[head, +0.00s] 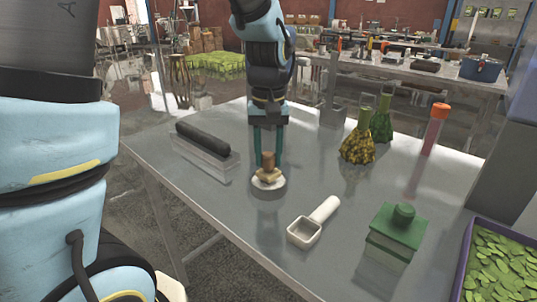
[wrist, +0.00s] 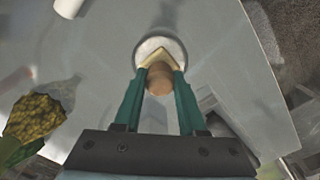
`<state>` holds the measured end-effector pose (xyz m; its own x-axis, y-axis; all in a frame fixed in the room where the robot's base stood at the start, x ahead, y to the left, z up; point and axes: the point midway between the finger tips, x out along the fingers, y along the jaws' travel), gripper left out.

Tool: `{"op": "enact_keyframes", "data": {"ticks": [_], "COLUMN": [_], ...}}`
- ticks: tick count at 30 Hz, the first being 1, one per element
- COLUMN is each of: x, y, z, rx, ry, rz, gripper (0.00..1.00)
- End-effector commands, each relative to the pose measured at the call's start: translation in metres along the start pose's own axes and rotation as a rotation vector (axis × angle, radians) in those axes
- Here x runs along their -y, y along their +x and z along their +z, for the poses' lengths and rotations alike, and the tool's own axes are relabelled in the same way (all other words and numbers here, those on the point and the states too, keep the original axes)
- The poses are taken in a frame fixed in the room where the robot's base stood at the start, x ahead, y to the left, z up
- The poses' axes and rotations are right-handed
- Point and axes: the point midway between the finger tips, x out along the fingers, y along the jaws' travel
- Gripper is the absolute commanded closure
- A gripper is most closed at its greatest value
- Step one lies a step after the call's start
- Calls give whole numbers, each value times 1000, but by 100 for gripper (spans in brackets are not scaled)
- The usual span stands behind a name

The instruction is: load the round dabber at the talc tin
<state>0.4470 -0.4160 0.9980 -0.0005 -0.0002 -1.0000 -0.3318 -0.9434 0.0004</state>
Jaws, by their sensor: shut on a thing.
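My gripper (head: 269,158) points straight down near the middle of the table, its two green fingers shut on the brown handle of a dabber (wrist: 158,82). Below the handle the dabber has a pale tan base, which looks square-cornered rather than round. The dabber stands upright at a shallow round white dish (head: 276,186), which looks like the talc tin. The dish also shows in the wrist view (wrist: 151,47), beyond the fingertips. The base overlaps the dish in both views; I cannot tell whether it touches powder. The dabber's underside is hidden.
A white scoop (head: 305,230) and a green-lidded box (head: 397,236) stand to the right. A dark roller (head: 205,140) lies on a clear tray at left. Yellow-green (head: 357,147) and green flasks and an orange-topped tube (head: 434,130) stand farther back. A purple-rimmed leaf tray (head: 463,260) is at right.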

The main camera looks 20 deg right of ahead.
Motion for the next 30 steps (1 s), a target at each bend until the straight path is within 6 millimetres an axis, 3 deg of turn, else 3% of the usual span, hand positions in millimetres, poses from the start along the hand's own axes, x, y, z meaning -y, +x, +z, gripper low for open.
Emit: {"op": "enact_keyframes", "data": {"ticks": [30], "x": [0], "y": [9], "z": [0], "rx": [0], "ry": [0], "rz": [0], "gripper": [100]}}
